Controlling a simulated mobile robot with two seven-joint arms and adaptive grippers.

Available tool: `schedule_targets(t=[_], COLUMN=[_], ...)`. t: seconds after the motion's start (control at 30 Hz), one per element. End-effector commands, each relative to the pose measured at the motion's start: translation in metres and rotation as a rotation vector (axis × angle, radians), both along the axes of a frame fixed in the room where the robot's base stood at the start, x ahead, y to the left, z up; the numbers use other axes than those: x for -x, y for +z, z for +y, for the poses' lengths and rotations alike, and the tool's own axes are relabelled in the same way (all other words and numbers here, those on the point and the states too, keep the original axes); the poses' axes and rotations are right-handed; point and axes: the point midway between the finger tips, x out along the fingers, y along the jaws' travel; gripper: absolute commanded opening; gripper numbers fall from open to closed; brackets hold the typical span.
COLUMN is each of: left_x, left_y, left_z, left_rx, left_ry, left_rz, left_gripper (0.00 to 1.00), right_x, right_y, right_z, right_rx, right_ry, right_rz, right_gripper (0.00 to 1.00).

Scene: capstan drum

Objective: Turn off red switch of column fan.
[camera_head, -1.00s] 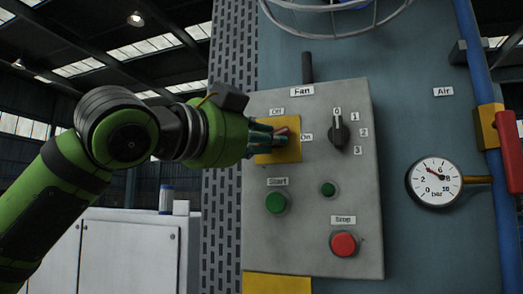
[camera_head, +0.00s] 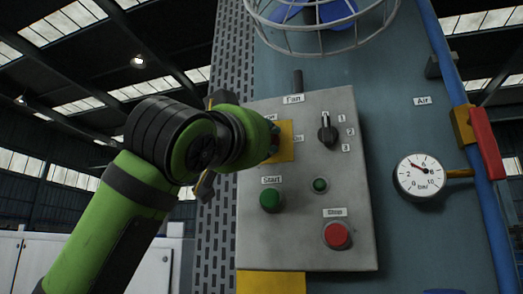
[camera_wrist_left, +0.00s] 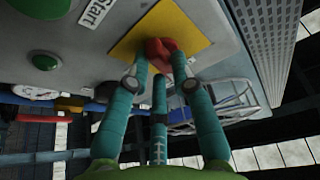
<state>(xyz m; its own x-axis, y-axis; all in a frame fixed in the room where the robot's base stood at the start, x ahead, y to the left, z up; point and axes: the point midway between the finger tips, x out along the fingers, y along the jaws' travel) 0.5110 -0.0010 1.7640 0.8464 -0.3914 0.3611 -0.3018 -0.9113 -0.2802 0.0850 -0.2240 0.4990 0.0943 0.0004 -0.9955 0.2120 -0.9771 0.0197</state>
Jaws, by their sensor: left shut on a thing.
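The red switch (camera_wrist_left: 160,50) of the fan sits on a yellow plate (camera_wrist_left: 188,28), seen in the left wrist view. My left gripper (camera_wrist_left: 160,66) has its teal fingers closed around the switch, with the fingertips touching it. In the head view the gripper (camera_head: 273,137) is in front of the yellow plate (camera_head: 287,141) on the grey control panel (camera_head: 337,110) and hides the switch. I cannot tell exactly which label the switch points to. My right gripper is not in view.
The panel also carries a black rotary knob (camera_head: 327,134), a green start button (camera_head: 270,200), a small green button (camera_head: 320,185) and a red stop button (camera_head: 338,235). A gauge (camera_head: 420,176) and a red valve handle (camera_head: 486,143) are at the right. A fan cage (camera_head: 325,40) is above.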

Motion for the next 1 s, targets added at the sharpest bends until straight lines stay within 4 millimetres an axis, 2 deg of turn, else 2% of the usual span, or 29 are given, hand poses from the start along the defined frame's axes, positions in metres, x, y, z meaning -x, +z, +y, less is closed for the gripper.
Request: schedule_targets(t=[0.4, 1.0], left_x=[0.005, 0.005], left_y=[0.008, 0.010], left_z=[0.001, 0.002], left_rx=[0.240, 0.296], left_ry=[0.001, 0.005], left_rz=[0.057, 0.073], left_gripper=[0.00, 0.00], right_x=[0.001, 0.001], right_y=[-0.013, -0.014], right_z=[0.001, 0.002], right_rx=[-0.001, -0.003], right_ry=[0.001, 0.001], right_rz=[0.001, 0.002], right_gripper=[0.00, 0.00])
